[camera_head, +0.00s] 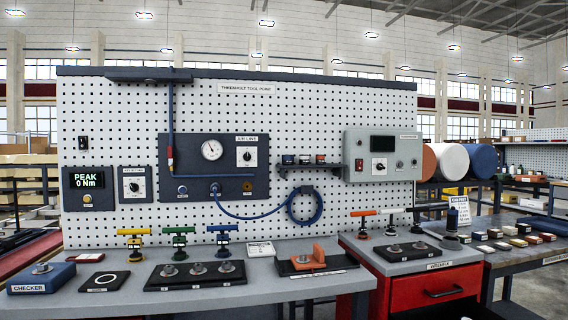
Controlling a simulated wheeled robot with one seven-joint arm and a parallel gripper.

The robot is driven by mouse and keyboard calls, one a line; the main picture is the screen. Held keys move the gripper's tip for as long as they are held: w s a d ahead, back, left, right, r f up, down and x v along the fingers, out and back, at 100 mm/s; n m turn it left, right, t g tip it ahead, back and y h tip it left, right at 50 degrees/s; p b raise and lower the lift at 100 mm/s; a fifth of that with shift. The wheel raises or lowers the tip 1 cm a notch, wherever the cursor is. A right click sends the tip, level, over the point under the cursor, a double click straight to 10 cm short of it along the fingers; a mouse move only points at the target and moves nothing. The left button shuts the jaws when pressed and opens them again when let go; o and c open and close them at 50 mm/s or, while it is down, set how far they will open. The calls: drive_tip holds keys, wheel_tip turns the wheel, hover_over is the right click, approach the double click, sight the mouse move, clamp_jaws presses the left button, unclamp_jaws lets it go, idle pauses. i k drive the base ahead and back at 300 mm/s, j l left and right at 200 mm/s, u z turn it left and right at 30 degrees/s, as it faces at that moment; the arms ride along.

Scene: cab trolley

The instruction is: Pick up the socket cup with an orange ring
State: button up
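Three small dark socket cups stand in a row on a little dark shelf (310,168) fixed to the pegboard. The right-hand cup (320,158) shows an orange-red band and looks like the one with the orange ring. The left cup (288,159) and the middle cup (305,158) stand beside it; their ring colours are too small to tell surely. All three look upright. My gripper is not in view.
A grey control box (383,155) sits right of the shelf; a coiled blue hose (305,205) hangs below. The bench (225,298) holds T-handled tools, trays and an orange bracket (318,256). A red-drawer trolley (408,266) stands right, with more T-handled tools.

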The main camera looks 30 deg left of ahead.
sight(320, 159)
drive_tip(key=k+j+u, duration=0.1)
drive_tip(key=u, duration=0.2)
drive_tip(key=k+j+u, duration=0.1)
drive_tip(key=u, duration=0.15)
drive_tip(key=i+j+u, duration=0.15)
drive_tip(key=j, duration=0.2)
drive_tip(key=j+u, duration=0.2)
drive_tip(key=i+j+u, duration=0.15)
drive_tip(key=j, duration=0.25)
drive_tip(key=i, duration=0.05)
